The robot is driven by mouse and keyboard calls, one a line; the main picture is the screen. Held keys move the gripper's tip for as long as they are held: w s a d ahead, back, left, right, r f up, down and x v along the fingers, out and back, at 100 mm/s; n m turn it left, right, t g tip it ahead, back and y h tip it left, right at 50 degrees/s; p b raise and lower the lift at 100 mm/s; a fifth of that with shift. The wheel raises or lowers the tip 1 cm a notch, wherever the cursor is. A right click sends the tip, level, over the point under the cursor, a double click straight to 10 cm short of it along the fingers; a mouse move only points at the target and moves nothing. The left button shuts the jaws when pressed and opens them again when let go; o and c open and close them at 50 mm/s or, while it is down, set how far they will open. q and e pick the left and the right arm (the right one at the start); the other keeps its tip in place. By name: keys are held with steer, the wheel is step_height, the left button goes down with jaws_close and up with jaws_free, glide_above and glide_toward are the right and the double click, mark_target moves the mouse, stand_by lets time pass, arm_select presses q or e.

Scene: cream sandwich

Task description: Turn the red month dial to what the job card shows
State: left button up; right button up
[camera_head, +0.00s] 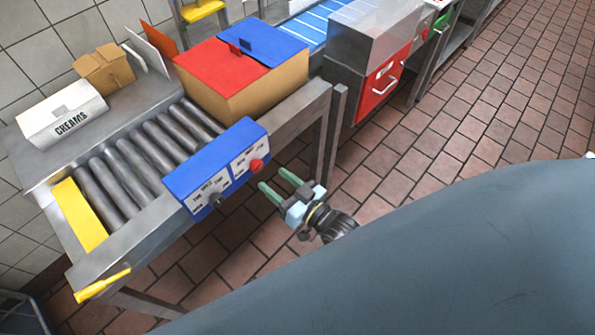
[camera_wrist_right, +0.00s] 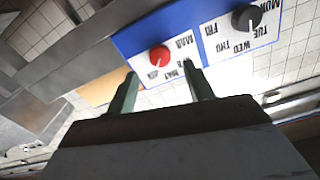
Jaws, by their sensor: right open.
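The red month dial (camera_head: 256,166) sits on the right half of a blue panel (camera_head: 178,182) fixed to the conveyor's front edge. In the right wrist view the red dial (camera_wrist_right: 159,56) has month labels around it, MAR among them; which one it points to is too small to tell. My right gripper (camera_head: 276,184) is open and empty, just in front of the panel and apart from the dial. Its two green fingers (camera_wrist_right: 157,92) also show in the wrist view, below the dial. My left gripper is not in view. I cannot pick out the job card with certainty.
A black weekday dial (camera_head: 215,199) sits beside the red one on the same panel. Behind it are rollers (camera_head: 133,166), a red-and-blue-topped carton (camera_head: 270,93), and a CREAMS box (camera_head: 62,115). A yellow handle (camera_head: 102,285) is at the front corner. The floor to the right is clear.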

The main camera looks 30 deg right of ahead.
steer(key=v, duration=0.7)
steer(key=shift+s, duration=0.3)
steer(key=shift+d, duration=0.1)
